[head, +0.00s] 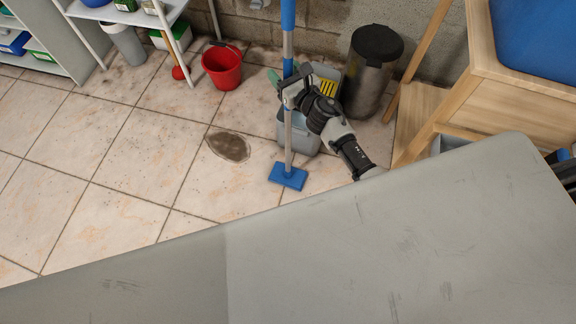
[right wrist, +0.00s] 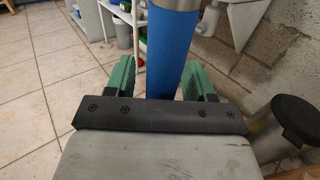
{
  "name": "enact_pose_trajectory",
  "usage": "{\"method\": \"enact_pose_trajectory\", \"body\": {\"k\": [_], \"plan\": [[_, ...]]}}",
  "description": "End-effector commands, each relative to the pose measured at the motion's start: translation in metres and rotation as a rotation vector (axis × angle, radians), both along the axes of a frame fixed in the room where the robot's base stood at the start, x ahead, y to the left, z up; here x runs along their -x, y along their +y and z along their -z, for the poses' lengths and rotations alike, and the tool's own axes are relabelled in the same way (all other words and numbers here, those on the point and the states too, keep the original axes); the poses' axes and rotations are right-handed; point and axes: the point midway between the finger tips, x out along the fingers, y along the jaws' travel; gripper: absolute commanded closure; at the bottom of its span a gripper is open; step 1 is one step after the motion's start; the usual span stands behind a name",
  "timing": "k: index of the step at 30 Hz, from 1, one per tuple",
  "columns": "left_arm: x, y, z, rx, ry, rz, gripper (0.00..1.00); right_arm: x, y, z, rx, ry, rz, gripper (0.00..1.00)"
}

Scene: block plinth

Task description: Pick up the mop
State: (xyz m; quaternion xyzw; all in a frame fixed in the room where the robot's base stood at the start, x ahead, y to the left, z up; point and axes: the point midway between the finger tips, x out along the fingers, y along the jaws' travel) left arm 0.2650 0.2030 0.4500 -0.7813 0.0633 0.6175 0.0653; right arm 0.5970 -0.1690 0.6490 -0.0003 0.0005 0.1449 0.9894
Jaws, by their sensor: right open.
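The mop stands upright on the tiled floor, with a blue upper handle (head: 288,15), a silver lower pole and a flat blue head (head: 288,176). My right gripper (head: 287,84) is open at the handle, partway up. In the right wrist view the blue handle (right wrist: 172,55) stands between the two green fingers, with a gap showing on each side. The lower end of the handle there is hidden behind the gripper's body. My left gripper is not in view.
A grey mop bucket (head: 297,132) with a yellow insert stands right behind the mop. A dark bin (head: 369,85) and a wooden piece of furniture (head: 465,95) stand to the right. A red bucket (head: 222,68) and shelves (head: 85,50) are left. A brown stain (head: 228,146) marks the open floor.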

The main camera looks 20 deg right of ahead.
Motion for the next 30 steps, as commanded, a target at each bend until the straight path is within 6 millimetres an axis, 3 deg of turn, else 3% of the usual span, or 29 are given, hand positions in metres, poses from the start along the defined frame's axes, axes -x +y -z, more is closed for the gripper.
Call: {"method": "enact_pose_trajectory", "body": {"k": [5,15,30], "plan": [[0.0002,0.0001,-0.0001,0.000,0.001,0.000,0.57,0.0002,0.0001,-0.0001,-0.001,0.000,-0.001,0.49],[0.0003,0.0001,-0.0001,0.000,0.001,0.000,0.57,0.0004,0.0000,-0.0002,-0.001,0.000,0.000,1.00],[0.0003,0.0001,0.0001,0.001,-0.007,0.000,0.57,-0.0002,0.0002,-0.0069,-0.001,-0.004,-0.002,1.00]]}}
